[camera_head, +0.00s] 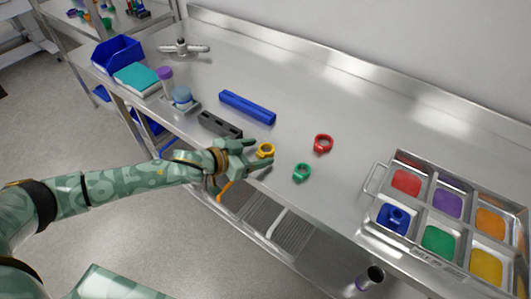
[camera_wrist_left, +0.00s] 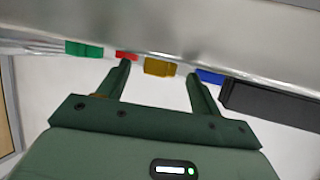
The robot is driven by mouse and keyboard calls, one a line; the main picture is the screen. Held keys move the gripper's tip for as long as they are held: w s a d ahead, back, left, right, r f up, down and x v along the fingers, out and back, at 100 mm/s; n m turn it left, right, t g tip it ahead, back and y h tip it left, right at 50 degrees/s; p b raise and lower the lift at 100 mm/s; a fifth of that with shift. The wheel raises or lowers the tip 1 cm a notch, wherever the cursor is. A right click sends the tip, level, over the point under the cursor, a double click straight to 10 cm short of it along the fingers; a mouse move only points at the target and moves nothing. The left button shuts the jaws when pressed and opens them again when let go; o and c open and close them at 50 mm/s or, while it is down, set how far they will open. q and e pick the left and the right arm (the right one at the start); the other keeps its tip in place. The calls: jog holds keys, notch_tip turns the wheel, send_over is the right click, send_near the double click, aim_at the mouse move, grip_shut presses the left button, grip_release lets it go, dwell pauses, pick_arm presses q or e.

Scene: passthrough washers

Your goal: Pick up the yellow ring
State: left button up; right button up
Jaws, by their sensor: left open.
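The yellow ring (camera_head: 265,150) lies on the steel table near its front edge. My left gripper (camera_head: 258,156) is at the ring, coming from the left with its fingers spread. In the left wrist view the yellow ring (camera_wrist_left: 159,67) shows between and beyond the two open fingertips of the left gripper (camera_wrist_left: 158,70); whether they touch it I cannot tell. A red ring (camera_head: 323,143) and a green ring (camera_head: 302,172) lie to the right of the yellow one, apart from it. My right gripper is not in view.
A black block (camera_head: 220,124) and a blue bar (camera_head: 248,106) lie behind and left of the gripper. A metal tray (camera_head: 373,186) with coloured compartments stands at the right; a blue ring (camera_head: 396,216) is in its blue compartment. The table's middle back is clear.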

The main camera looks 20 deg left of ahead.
pick_arm(q)
jog(key=shift+w+d+f, duration=0.25)
jog(key=shift+w+d, duration=0.1)
jog(key=shift+w, duration=0.1)
jog(key=shift+s+r, duration=0.1)
jog(key=shift+c, duration=0.4)
jog(key=c, duration=1)
